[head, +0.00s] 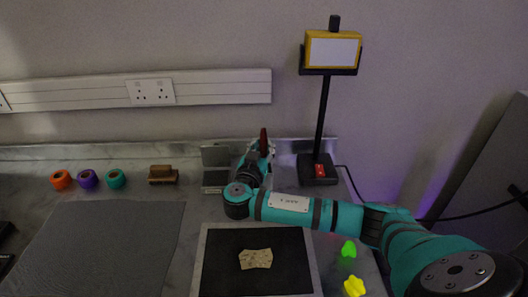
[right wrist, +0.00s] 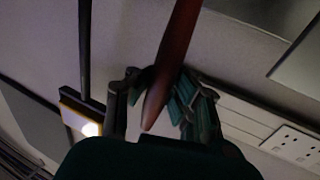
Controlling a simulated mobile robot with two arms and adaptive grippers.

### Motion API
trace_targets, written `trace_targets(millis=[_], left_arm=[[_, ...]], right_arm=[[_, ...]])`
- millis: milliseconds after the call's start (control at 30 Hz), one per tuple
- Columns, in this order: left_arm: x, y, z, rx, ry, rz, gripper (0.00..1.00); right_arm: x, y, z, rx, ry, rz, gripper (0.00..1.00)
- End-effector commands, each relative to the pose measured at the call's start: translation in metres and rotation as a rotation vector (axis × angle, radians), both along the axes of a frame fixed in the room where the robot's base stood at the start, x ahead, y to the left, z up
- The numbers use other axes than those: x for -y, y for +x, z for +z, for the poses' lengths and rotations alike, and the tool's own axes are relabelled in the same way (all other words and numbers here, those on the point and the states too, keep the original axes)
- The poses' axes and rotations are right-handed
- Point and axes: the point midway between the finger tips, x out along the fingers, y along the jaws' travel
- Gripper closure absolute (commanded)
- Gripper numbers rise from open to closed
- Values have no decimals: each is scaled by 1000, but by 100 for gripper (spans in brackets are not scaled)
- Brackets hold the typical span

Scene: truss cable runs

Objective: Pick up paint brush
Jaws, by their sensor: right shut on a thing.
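The paint brush (right wrist: 173,62) shows in the right wrist view as a dark red tapered handle between the fingers of my right gripper (right wrist: 163,97). In the head view its red end (head: 263,138) sticks up above the right gripper (head: 258,158), near the back wall. The right gripper is shut on the brush and holds it roughly upright. The lower part of the brush is hidden by the gripper and arm in the head view. My left gripper is in neither view.
A lamp (head: 319,120) on a black base stands right of the gripper. Tape rolls (head: 88,179), a wooden block (head: 162,174) and a grey metal item (head: 215,155) stand left. A black-centred mat (head: 221,262) holds a beige piece (head: 256,259). Green (head: 348,248) and yellow (head: 354,286) knobs lie right.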

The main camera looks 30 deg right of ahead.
Motion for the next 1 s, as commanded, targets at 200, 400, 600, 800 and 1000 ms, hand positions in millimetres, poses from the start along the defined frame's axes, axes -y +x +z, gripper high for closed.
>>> trace_targets(millis=[200, 400, 600, 800, 1000], left_arm=[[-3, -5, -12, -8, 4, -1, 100], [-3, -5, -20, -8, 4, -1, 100], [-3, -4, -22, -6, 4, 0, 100], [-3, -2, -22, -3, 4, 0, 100], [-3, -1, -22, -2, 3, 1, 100]], right_arm=[[0, 0, 37, 9, 4, 0, 100], [0, 0, 75, 6, 4, 1, 100], [0, 0, 94, 3, 0, 0, 100], [0, 0, 96, 2, 1, 0, 100], [0, 0, 96, 2, 1, 0, 82]])
